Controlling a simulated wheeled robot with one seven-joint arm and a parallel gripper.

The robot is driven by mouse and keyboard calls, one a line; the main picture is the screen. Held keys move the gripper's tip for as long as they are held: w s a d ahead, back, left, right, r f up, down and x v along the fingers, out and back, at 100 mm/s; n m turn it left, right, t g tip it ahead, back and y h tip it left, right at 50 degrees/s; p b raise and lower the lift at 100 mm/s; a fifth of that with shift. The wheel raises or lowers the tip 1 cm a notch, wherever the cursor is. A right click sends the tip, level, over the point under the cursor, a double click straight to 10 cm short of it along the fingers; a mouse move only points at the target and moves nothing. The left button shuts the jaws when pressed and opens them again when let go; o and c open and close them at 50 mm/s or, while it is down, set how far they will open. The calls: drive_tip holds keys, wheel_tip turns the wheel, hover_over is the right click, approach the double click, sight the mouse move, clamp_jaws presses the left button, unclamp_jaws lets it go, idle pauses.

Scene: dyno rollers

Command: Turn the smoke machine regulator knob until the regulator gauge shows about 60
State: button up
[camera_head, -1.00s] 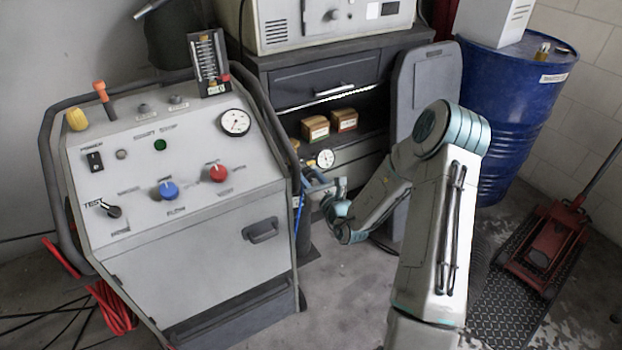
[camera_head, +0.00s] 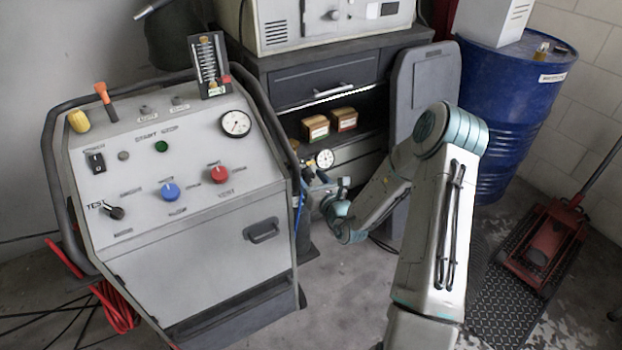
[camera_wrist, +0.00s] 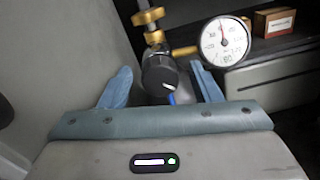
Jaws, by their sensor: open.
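The regulator gauge (camera_wrist: 224,41) is a round white dial right of the knob in the wrist view. Its thin needle points nearly straight up, slightly left; the exact reading is hard to make out. The gauge also shows small in the head view (camera_head: 325,159). The black regulator knob (camera_wrist: 160,75) has a light mark low on its face and sits below brass fittings (camera_wrist: 150,20). My gripper (camera_wrist: 163,84) is open, with one blue finger left of the knob and one right of it. I cannot tell whether either finger touches it.
A grey control cart (camera_head: 195,260) with blue and red knobs and its own gauge stands left. Behind are a shelf with small boxes (camera_head: 316,128) and a dark grey panel (camera_head: 424,80). A blue drum (camera_head: 510,90) and a red jack (camera_head: 550,240) stand right.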

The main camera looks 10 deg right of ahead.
drive_tip(key=v, duration=1.3)
drive_tip(key=shift+s, duration=0.4)
drive_tip(key=shift+r, duration=0.15)
